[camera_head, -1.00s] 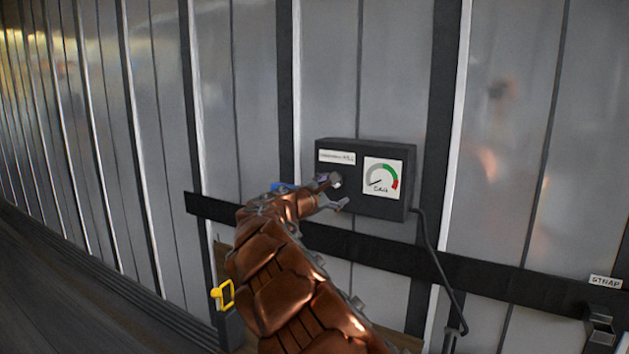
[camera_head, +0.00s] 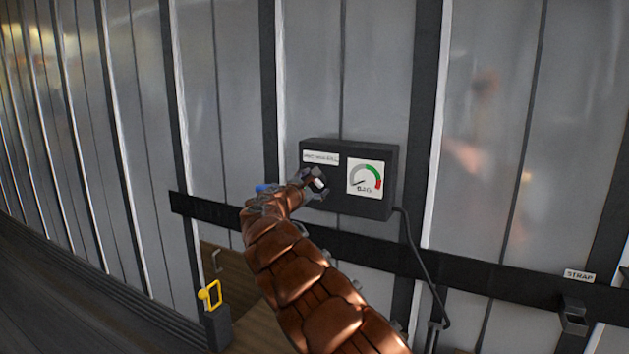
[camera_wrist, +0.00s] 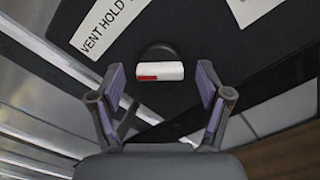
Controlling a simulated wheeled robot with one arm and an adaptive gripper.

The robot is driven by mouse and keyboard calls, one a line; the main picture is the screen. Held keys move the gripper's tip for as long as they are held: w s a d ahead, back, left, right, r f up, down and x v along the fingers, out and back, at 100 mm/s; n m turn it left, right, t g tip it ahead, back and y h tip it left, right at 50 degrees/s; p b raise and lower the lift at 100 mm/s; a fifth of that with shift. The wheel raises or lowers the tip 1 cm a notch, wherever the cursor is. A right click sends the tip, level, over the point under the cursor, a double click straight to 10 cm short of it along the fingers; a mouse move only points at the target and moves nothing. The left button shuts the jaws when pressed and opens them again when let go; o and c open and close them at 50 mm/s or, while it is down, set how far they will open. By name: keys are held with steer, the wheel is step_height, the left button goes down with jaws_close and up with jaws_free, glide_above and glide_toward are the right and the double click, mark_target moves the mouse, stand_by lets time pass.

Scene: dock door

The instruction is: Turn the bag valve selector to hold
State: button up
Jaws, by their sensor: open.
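The bag valve selector (camera_wrist: 159,71) is a white bar with a red mark at its left end, on a dark round base. It sits on the black control box (camera_head: 384,205) on the wall, and a label reading VENT HOLD (camera_wrist: 103,28) and more is beside it. My gripper (camera_wrist: 160,84) is open, with one finger on each side of the selector and a gap to each. In the head view my gripper (camera_head: 318,188) is at the box's left half and partly hides the selector. A BAG gauge (camera_head: 366,177) with green and red bands is on the right half.
A black rail (camera_head: 480,274) runs along the ribbed metal wall below the box. A dark cable (camera_head: 424,260) hangs from the box's right side. A yellow handle (camera_head: 209,293) is at lower left, and a STRAP label (camera_head: 579,275) is at right.

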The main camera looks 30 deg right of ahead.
steer(key=shift+w+d, duration=0.2)
steer(key=shift+d, duration=0.25)
steer(key=c, duration=1.1)
steer(key=shift+a, duration=0.15)
steer(key=shift+c, duration=0.3)
steer(key=shift+f, duration=0.1)
